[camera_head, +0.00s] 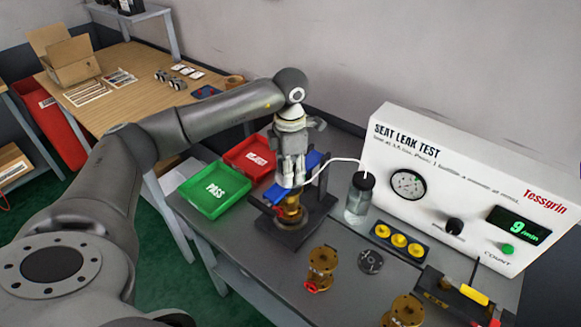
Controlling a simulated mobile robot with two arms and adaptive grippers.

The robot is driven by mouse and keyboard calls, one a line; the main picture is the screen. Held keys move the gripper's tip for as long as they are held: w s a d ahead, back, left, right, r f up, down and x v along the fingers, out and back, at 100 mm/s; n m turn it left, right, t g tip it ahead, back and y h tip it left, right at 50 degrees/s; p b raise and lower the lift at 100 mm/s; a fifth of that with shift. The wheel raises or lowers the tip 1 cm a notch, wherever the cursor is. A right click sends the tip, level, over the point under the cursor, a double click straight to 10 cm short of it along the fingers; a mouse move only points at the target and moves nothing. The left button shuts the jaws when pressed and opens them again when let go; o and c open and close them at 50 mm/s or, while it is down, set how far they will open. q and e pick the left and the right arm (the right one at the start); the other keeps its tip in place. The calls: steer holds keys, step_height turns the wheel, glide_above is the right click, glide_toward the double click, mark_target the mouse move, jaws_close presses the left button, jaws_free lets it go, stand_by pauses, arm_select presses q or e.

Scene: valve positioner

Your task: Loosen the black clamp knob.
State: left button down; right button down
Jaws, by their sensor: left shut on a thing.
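My left gripper (290,184) points down over the test fixture and is shut, with its fingertips at the top of the blue clamp bar (311,160). The black clamp knob is hidden by the fingers, which close where it sits on top of the clamp. Below the bar, a brass valve (291,208) stands upright in the fixture on a dark base plate (290,236). My right gripper is not in view.
Green PASS tray (214,213) and a red tray (250,154) lie left of the fixture. A bottle (358,200) with a white tube stands right, before the white SEAT LEAK TEST panel (450,165). Brass valves (320,268) and a yellow-capped holder (399,240) stand in front.

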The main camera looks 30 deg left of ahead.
arm_select(q)
steer(key=n, duration=0.6)
steer(key=shift+s+d+f+n+p, duration=0.1)
steer(key=shift+s+f+n+p, duration=0.05)
steer(key=shift+f+n+p, duration=0.2)
steer(key=n+p, duration=0.1)
steer(key=n, duration=0.6)
steer(key=c, duration=1.1)
jaws_free()
steer(key=shift+o, duration=0.5)
steer(key=shift+r+m, duration=0.1)
steer(key=shift+m, duration=0.15)
